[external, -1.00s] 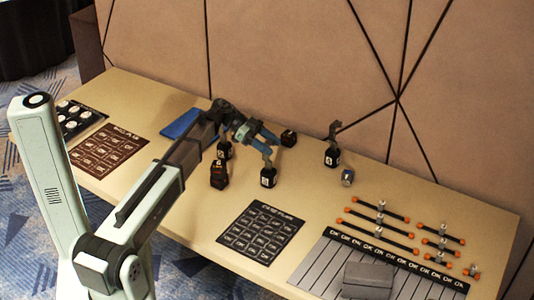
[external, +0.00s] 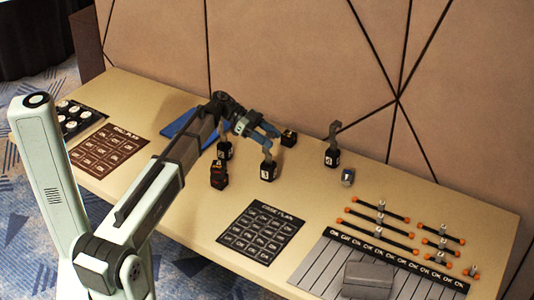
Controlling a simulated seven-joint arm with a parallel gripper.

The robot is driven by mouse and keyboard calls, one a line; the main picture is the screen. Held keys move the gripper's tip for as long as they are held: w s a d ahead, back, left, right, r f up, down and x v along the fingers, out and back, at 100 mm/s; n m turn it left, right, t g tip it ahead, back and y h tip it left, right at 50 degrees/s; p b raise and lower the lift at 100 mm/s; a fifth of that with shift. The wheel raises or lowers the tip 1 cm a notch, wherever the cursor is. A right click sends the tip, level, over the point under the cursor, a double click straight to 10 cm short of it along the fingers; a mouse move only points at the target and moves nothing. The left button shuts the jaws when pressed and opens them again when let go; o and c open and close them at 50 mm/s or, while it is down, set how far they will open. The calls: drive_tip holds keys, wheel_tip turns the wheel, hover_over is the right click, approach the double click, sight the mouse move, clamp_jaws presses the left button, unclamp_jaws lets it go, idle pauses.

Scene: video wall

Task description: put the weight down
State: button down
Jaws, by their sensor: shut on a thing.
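My gripper (external: 267,140) is over the back middle of the table, with its blue-grey fingers shut on the grey upright handle of a weight (external: 268,172). This weight has a black block body with a white label and hangs upright below the fingers. I cannot tell whether its base touches the table. A similar weight (external: 332,158) stands to the right. Another black labelled weight (external: 224,151) is to the left, partly hidden by my arm.
A stacked black block (external: 218,178) stands left of the held weight, and a small black block (external: 289,138) behind it. A small can (external: 347,177) is to the right. A printed black sheet (external: 261,233) lies in front. The table (external: 300,195) is bare between them.

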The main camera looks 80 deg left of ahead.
wheel_tip(320, 180, up, 20)
drive_tip(key=s+a+n+t+y, duration=0.1)
drive_tip(key=s+a+n+y, duration=0.2)
drive_tip(key=s+a, duration=0.6)
drive_tip(key=s+a+n+t+y, duration=0.1)
drive_tip(key=s+a+n+y, duration=0.2)
drive_tip(key=a, duration=1.1)
drive_tip(key=s+a+n+t+y, duration=0.1)
drive_tip(key=s+a+n+y, duration=0.15)
drive_tip(key=s+a, duration=0.7)
wheel_tip(320, 180, down, 21)
drive_tip(key=w+a, duration=0.1)
drive_tip(key=a, duration=0.1)
drive_tip(key=shift+w, duration=0.2)
idle(1.0)
drive_tip(key=shift+f+m, duration=0.15)
drive_tip(key=shift+m, duration=0.1)
drive_tip(key=shift+c, duration=2)
unclamp_jaws()
drive_tip(key=shift+f, duration=0.1)
